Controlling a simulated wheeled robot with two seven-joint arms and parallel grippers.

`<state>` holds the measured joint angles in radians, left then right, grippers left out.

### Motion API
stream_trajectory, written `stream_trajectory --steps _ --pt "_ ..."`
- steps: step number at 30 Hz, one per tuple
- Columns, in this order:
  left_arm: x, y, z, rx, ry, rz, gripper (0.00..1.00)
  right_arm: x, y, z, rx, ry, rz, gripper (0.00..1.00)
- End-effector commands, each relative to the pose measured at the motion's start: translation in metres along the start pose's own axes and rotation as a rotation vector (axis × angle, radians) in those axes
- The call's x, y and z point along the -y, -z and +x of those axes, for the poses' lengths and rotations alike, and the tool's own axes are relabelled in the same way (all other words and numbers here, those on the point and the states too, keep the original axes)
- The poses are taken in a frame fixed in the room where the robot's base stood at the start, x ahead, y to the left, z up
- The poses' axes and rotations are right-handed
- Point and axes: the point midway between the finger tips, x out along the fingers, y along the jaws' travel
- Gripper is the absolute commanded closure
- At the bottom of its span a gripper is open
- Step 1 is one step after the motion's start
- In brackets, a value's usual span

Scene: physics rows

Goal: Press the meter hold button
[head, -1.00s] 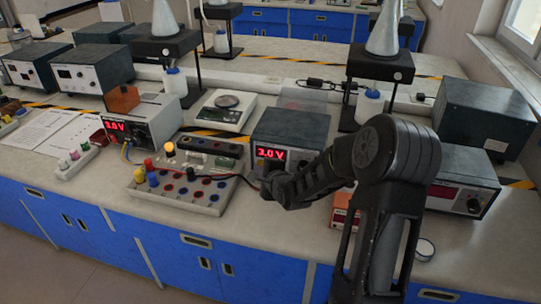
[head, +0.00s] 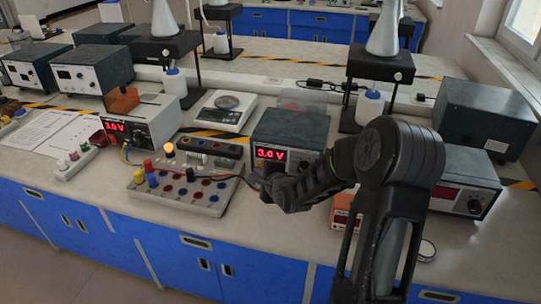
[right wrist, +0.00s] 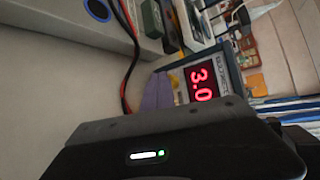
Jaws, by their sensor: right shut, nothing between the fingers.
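The meter (head: 289,133) is a dark box with a pale front and a red display reading 3.0 V. It stands on the bench behind the component board. Its display also shows in the right wrist view (right wrist: 201,85), turned sideways. My right gripper (head: 268,190) is shut and empty, low in front of the meter's face, close to its left part. I cannot tell whether it touches the meter. The hold button cannot be made out; my gripper and forearm cover part of the meter's front. My left gripper is not in view.
A component board (head: 185,193) with coloured knobs and a lit lamp lies left of my right gripper. A power supply (head: 145,122) reading about 3.0 V stands farther left. A scale (head: 224,113) is behind. Another instrument (head: 465,180) stands right. A red wire runs near my gripper.

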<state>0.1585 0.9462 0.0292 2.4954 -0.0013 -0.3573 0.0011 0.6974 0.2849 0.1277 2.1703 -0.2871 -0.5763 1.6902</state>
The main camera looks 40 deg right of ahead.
Motion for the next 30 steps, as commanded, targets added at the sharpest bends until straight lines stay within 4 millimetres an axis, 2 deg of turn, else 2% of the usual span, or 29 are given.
stream_trajectory --steps 16,30 --pt "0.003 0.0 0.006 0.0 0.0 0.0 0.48 -0.028 -0.028 -0.037 0.002 -0.002 0.0 1.0" --pt "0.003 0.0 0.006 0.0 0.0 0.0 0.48 -0.03 -0.03 -0.041 0.001 -0.001 0.0 1.0"
